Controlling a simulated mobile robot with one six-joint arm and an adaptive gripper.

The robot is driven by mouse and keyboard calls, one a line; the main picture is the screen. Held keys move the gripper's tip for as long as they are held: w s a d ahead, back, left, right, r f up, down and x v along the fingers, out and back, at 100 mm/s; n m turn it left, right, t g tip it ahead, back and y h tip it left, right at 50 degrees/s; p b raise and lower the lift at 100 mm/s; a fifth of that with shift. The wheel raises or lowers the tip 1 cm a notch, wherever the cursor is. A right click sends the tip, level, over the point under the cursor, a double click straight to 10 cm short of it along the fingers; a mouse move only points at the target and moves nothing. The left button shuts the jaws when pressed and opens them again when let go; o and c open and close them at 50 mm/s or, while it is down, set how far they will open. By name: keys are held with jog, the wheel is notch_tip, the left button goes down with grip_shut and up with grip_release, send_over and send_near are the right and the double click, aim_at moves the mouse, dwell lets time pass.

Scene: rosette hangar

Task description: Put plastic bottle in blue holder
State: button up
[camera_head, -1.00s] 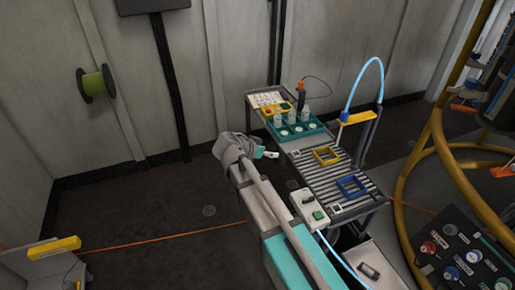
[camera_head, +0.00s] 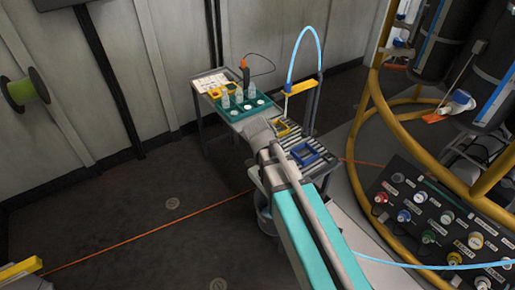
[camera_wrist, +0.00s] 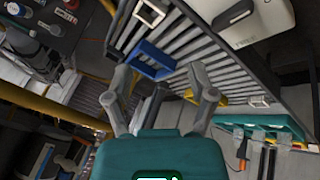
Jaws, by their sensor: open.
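Several clear plastic bottles (camera_head: 239,97) stand upright in the teal tray (camera_head: 262,113) on the cart's far part. The blue holder (camera_head: 306,160) is a square frame on the roller surface nearer to me; it also shows in the wrist view (camera_wrist: 150,68), beyond my fingers. My gripper (camera_wrist: 163,90) is open and nothing shows between its fingers. It points over the roller area, apart from the holder as far as I can tell. The teal tray shows at the wrist view's right.
A yellow holder (camera_head: 282,122) sits on the rollers beyond the blue one. An orange-handled tool (camera_head: 245,72) stands by the tray. A blue hose (camera_head: 300,46) arches over the cart. Yellow round rails (camera_head: 376,95) and a connector panel (camera_head: 440,215) are at right.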

jog(key=s+d+f+n+g+y+b, duration=0.2)
jog(key=s+d+f+y+b, duration=0.2)
jog(key=s+d+f+b, duration=0.5)
jog(key=d+f+b, duration=0.1)
jog(key=d+f, duration=0.2)
jog(key=shift+n+g+y, duration=0.4)
jog(key=shift+c, duration=1)
jog(key=shift+d, duration=0.1)
